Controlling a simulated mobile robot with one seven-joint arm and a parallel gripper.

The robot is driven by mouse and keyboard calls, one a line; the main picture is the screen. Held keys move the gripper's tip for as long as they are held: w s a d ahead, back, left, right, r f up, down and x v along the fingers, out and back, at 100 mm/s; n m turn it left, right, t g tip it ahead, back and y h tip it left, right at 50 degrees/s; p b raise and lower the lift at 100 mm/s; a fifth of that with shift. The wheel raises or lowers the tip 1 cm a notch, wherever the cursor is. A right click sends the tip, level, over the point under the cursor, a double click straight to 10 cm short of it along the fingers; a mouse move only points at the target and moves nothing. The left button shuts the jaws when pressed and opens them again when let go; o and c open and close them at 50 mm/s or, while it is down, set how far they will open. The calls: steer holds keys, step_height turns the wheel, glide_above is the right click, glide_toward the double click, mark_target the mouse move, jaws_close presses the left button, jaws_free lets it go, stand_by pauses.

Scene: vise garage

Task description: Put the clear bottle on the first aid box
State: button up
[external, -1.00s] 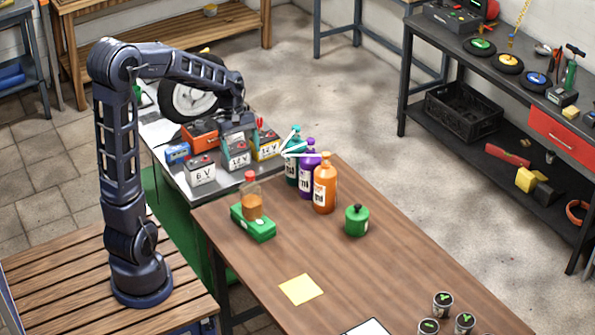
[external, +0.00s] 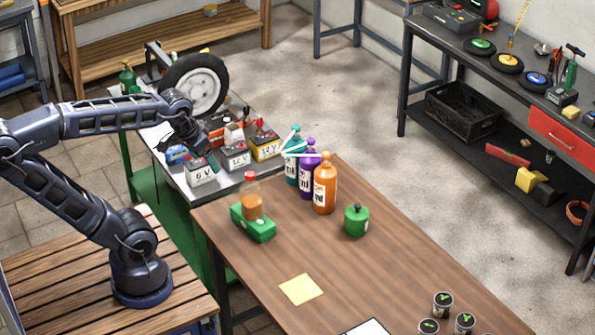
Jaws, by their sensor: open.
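The clear bottle (external: 252,201) has a red cap and amber liquid. It stands upright and appears to rest on top of the green first aid box (external: 262,233), near the left corner of the wooden table. My gripper (external: 211,167) is to the upper left of the bottle, above the grey table with the batteries. It is apart from the bottle and box, open, and holds nothing that I can see. Its fingers are small and dark here.
Batteries (external: 200,174) and a wheel (external: 196,86) crowd the grey table near my gripper. Teal, purple and orange bottles (external: 325,184) and a green canister (external: 356,220) stand right of the box. A yellow note (external: 300,289) lies in front. The wooden table's middle is clear.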

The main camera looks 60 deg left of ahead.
steer(key=shift+s+d+r+m+t, duration=0.1)
steer(key=shift+s+m+t, duration=0.05)
steer(key=shift+s+m, duration=0.35)
steer(key=shift+s+d+m+t, duration=0.15)
steer(key=shift+s+m, duration=0.25)
steer(key=shift+s, duration=0.2)
